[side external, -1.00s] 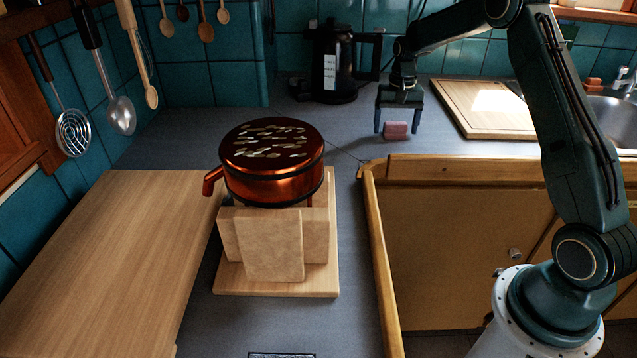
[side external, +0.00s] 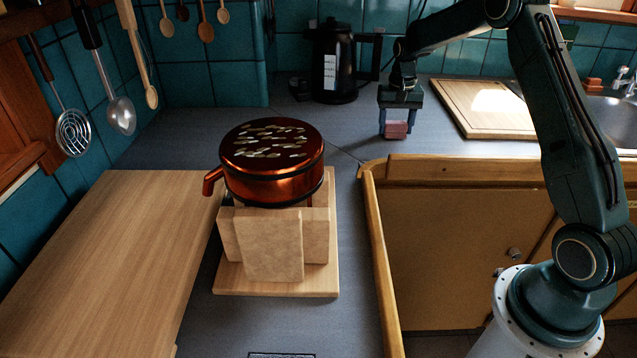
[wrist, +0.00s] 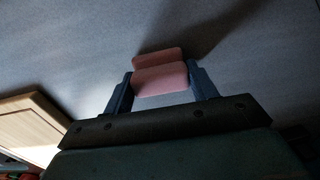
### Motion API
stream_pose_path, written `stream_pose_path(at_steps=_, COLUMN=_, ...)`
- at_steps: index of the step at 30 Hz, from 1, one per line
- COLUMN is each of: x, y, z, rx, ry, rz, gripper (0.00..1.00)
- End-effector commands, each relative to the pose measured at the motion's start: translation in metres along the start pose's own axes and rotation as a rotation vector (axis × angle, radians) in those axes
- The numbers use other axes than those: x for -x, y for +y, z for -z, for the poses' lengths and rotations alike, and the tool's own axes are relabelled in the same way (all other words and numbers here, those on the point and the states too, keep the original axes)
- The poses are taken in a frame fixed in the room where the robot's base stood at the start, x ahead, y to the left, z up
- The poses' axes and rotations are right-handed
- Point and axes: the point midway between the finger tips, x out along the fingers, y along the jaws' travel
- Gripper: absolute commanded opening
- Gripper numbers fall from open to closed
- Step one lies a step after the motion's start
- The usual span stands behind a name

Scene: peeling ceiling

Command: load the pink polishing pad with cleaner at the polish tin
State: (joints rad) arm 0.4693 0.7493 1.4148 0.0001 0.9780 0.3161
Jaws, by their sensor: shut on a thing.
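The pink polishing pad (side external: 397,129) is a small block at the back of the counter, and it also shows in the wrist view (wrist: 160,78). My gripper (side external: 397,133) points down with one finger on each side of the pad, shut on it. In the wrist view my gripper (wrist: 160,75) has both blue fingers against the pad's ends. The pad is at or just above the counter; I cannot tell which. I cannot make out a polish tin in either view. A copper pan (side external: 272,185) with pale patches on its upturned base rests on a wooden stand (side external: 320,283).
A black kettle (side external: 333,65) stands behind my gripper to the left. A wooden board (side external: 485,108) lies to its right beside the sink (side external: 610,108). A large wooden board (side external: 105,265) lies at the left. The grey counter between kettle and pan is clear.

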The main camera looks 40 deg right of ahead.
Motion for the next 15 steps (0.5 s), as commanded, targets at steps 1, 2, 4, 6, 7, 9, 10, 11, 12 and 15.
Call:
stream_pose_path(at_steps=1, x=0.002, y=0.0, z=0.0, rx=0.0, ry=0.001, rz=0.0, gripper=0.07)
stream_pose_path(at_steps=2, x=0.004, y=0.0, z=0.0, rx=0.0, ry=0.001, rz=0.0, gripper=0.07)
stream_pose_path(at_steps=4, x=0.007, y=0.0, z=0.0, rx=0.0, ry=0.002, rz=0.001, gripper=0.07)
stream_pose_path(at_steps=6, x=0.01, y=0.0, z=0.001, rx=0.0, ry=0.003, rz=0.001, gripper=0.07)
stream_pose_path(at_steps=7, x=0.012, y=0.0, z=0.001, rx=0.0, ry=0.003, rz=0.001, gripper=0.07)
stream_pose_path(at_steps=9, x=0.015, y=0.0, z=0.0, rx=0.0, ry=0.002, rz=0.001, gripper=0.07)
stream_pose_path(at_steps=10, x=0.017, y=0.0, z=0.0, rx=0.0, ry=0.001, rz=0.0, gripper=0.07)
stream_pose_path(at_steps=11, x=0.018, y=0.0, z=0.0, rx=0.0, ry=0.001, rz=0.0, gripper=0.07)
stream_pose_path(at_steps=12, x=0.02, y=0.0, z=0.0, rx=0.0, ry=0.002, rz=0.001, gripper=0.07)
stream_pose_path(at_steps=15, x=0.025, y=0.0, z=0.001, rx=0.0, ry=0.003, rz=0.001, gripper=0.07)
